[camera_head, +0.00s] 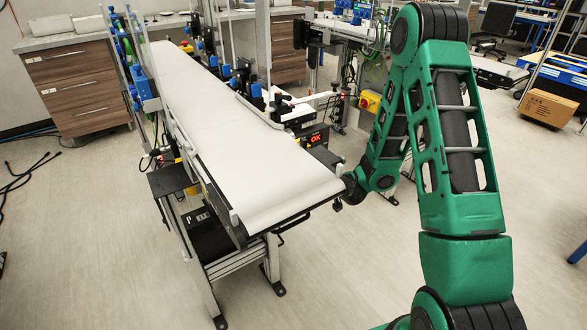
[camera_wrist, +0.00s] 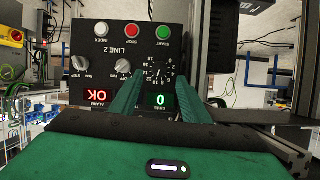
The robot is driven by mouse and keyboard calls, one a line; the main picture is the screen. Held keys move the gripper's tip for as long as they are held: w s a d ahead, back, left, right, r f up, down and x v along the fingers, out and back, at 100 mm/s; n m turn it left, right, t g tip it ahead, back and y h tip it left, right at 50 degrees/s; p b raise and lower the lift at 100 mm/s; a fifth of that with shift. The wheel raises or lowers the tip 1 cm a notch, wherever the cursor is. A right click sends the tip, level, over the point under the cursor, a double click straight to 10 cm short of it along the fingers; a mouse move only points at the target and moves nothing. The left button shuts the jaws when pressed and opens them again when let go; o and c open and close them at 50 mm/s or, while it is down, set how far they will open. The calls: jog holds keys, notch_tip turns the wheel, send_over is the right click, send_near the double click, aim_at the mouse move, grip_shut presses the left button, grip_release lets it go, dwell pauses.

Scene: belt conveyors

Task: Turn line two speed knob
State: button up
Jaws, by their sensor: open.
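The line 2 control panel (camera_wrist: 125,50) fills the upper middle of the wrist view, with its lettering upside down. The speed knob (camera_wrist: 158,72) sits in a numbered dial, above a green display reading 0 (camera_wrist: 161,99). My gripper (camera_wrist: 162,78) is open. Its two green fingers reach toward the panel, one on either side of the dial, with the knob between them in the picture. I cannot tell whether they touch it. In the head view the far end of my arm is beside the near end of the belt, and the knob cannot be made out.
The panel has green (camera_wrist: 163,32), red (camera_wrist: 132,32) and white (camera_wrist: 101,29) buttons, two other knobs and a red OK display (camera_wrist: 97,96). The white conveyor belt (camera_head: 225,125) lies left of my arm. Floor in front is clear.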

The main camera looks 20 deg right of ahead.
jog(key=x, duration=0.6)
jog(key=shift+w, duration=0.1)
